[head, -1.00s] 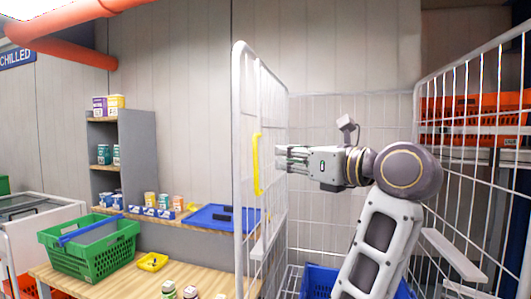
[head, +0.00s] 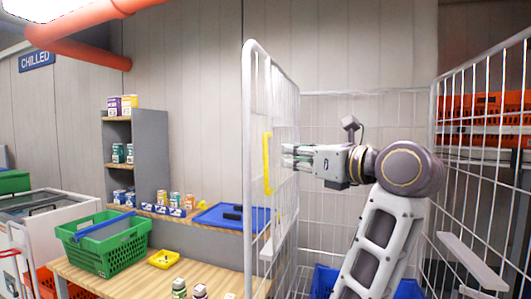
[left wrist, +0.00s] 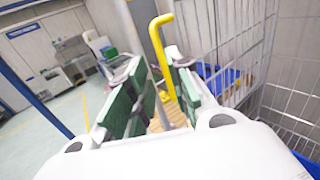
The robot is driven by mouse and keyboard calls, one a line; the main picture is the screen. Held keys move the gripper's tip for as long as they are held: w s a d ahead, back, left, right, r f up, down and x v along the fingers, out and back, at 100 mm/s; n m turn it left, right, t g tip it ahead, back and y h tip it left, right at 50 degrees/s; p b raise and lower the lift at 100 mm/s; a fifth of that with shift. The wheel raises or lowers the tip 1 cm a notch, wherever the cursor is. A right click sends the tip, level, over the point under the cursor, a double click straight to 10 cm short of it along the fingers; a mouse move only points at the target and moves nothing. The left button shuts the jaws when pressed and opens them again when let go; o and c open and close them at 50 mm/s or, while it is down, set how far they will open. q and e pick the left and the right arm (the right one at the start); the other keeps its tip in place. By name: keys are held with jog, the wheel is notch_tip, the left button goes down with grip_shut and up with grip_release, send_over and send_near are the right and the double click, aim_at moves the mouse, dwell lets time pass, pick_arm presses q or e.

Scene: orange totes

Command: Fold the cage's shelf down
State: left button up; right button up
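The white wire cage (head: 250,150) stands at centre right in the head view, with mesh sides and back. A yellow handle (head: 268,163) is upright at its left side panel. I cannot tell the raised shelf apart from this panel. My left gripper (head: 287,156) is inside the cage, pointing left, level with the handle and just right of it. In the left wrist view, the gripper's (left wrist: 155,62) green-padded fingers are apart, and the yellow handle (left wrist: 157,50) shows in the gap at the fingertips. No contact is clear. My right gripper is out of view.
White ledges (head: 472,262) sit on the cage's inner sides. A blue tote (head: 324,281) is low inside it. Left of the cage is a wooden table with a green basket (head: 103,243) and a blue tray (head: 231,217). Orange totes (head: 485,118) are stacked behind the right side.

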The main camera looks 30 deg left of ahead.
aim_at(267, 152)
pick_arm(q)
jog(key=x, duration=0.9)
jog(key=shift+p, duration=0.3)
jog(key=shift+x, duration=0.95)
jog(key=shift+w+a, duration=0.1)
jog(key=shift+a, duration=0.25)
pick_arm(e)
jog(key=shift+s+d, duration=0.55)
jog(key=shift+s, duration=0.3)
pick_arm(q)
grip_shut()
